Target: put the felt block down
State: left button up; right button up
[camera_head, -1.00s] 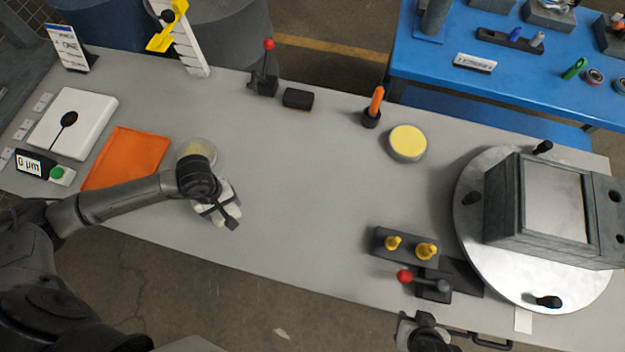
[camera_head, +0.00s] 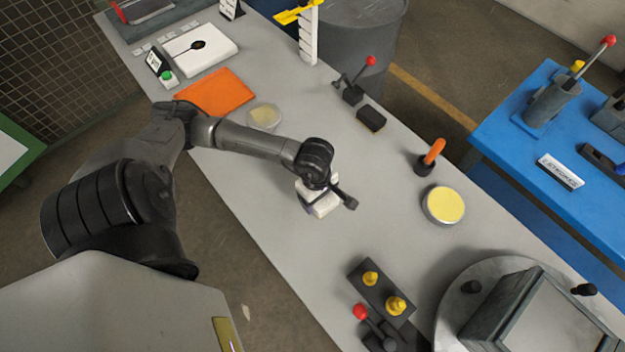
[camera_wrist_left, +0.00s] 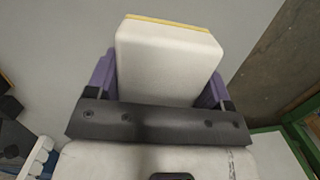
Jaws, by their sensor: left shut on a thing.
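The felt block (camera_head: 324,206) is a small white block in my left gripper (camera_head: 326,195), over the middle of the grey bench in the head view. In the left wrist view, the felt block (camera_wrist_left: 168,62) has a thin yellow far edge and sits between the purple fingers of my left gripper (camera_wrist_left: 160,85), which is shut on it. I cannot tell whether its underside touches the bench. My right gripper is not in view.
The grey bench (camera_head: 270,190) is bare around the block. A round yellow-topped tin (camera_head: 443,205) and an orange-handled tool (camera_head: 430,157) stand to the right. A black block with yellow knobs (camera_head: 382,293) is nearer. An orange mat (camera_head: 216,92) and clear dish (camera_head: 264,117) lie left.

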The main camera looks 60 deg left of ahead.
pick_arm(q)
jog(key=w+a+f, duration=0.1)
jog(key=a+f, duration=0.1)
jog(key=a, duration=0.1)
jog(key=w+a+f, duration=0.1)
jog(key=a+f, duration=0.1)
jog(key=a, duration=0.2)
jog(key=w+a+f, duration=0.1)
jog(key=a+f, duration=0.2)
jog(key=a, duration=0.1)
jog(key=shift+w, duration=0.1)
jog(key=shift+d+f, duration=0.1)
jog(key=shift+f, duration=1.9)
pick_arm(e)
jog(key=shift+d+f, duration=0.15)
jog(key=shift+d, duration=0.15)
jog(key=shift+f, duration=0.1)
pick_arm(q)
jog(key=shift+f+b, duration=0.15)
jog(key=shift+b, duration=0.2)
jog(key=o, duration=0.9)
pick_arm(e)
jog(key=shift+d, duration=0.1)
